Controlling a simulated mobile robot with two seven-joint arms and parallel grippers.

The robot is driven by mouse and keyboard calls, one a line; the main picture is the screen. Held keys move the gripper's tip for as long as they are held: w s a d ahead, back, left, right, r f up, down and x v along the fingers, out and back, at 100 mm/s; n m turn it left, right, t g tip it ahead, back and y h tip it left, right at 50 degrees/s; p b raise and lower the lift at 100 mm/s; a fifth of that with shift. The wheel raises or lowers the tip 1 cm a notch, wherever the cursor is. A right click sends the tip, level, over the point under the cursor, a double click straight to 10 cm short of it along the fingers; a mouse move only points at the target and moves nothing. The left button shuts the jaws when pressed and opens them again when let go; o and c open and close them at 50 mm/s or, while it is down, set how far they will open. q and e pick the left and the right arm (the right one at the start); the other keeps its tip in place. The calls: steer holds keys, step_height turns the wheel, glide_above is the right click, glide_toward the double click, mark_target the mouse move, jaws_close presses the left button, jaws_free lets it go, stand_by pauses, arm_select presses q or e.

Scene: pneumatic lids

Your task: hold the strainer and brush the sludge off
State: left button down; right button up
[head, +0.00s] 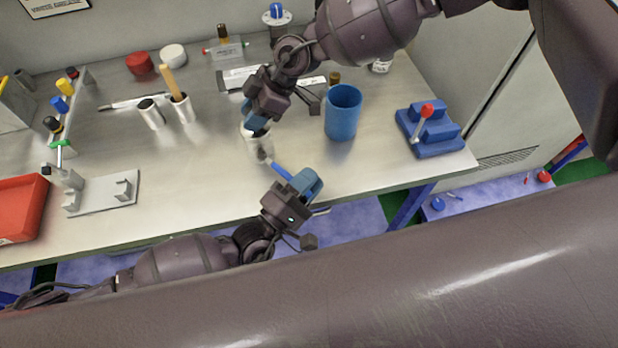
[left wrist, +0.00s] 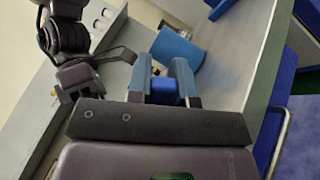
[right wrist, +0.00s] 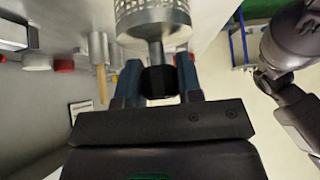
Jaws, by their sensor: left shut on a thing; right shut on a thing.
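The strainer (head: 258,146) is a perforated metal cylinder that hangs over the front half of the bench. My right gripper (head: 257,121) is shut on its black handle from above; in the right wrist view the perforated strainer body (right wrist: 153,14) and the dark handle (right wrist: 158,82) show between the fingers. My left gripper (head: 303,185) is shut on the blue brush (head: 280,170), whose tip end reaches close to the strainer; I cannot tell whether they touch. The blue handle also shows in the left wrist view (left wrist: 165,91). I cannot make out sludge on the strainer.
A blue cup (head: 343,115) stands right of the strainer, and a blue stepped block (head: 432,135) with a red-knobbed lever is further right. Metal cylinders (head: 183,108), a grey stand (head: 105,195) and a red bin (head: 20,210) are left. The bench front is clear.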

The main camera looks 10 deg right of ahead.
arm_select(q)
steer(key=shift+f, duration=0.4)
steer(key=shift+f, duration=0.15)
steer(key=shift+f, duration=0.5)
steer(key=shift+r, duration=0.3)
steer(key=shift+w+d+r, duration=0.1)
steer(key=shift+w+r, duration=0.05)
steer(key=shift+r, duration=0.2)
steer(key=shift+r, duration=0.15)
steer(key=shift+d+r, duration=0.1)
steer(key=shift+r, duration=0.35)
steer(key=shift+r, duration=0.15)
steer(key=shift+d+r, duration=0.1)
steer(key=shift+r, duration=0.35)
